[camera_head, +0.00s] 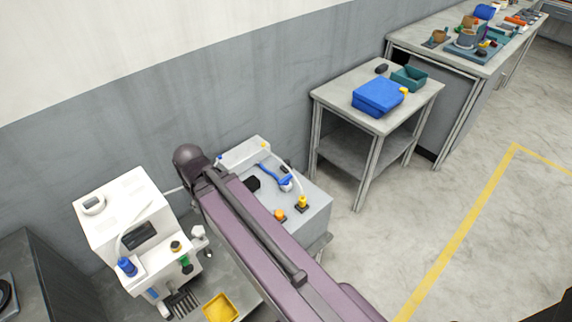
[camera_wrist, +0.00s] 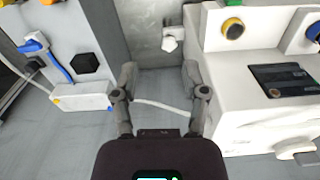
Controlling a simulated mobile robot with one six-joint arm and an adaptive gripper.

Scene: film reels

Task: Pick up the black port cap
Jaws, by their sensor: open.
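A small black block-like piece, which could be the black port cap (camera_wrist: 84,65), sits on the light grey machine at the left of the wrist view. It also shows in the head view (camera_head: 252,183), close beside my arm. My gripper (camera_wrist: 160,75) is open and empty in the wrist view, to the right of the black piece and apart from it. A dark knob with a yellow ring (camera_wrist: 232,27) sits on the white machine (camera_wrist: 235,95) at the right; I cannot tell whether it is a cap. My gripper is hidden in the head view.
A blue-handled tool (camera_wrist: 58,62) lies beside the black piece. A white tube (camera_wrist: 160,108) crosses the gap between the machines. A yellow tray (camera_head: 220,308) is at the bottom of the head view. A side table holds a blue case (camera_head: 378,97) and a green bin (camera_head: 409,79).

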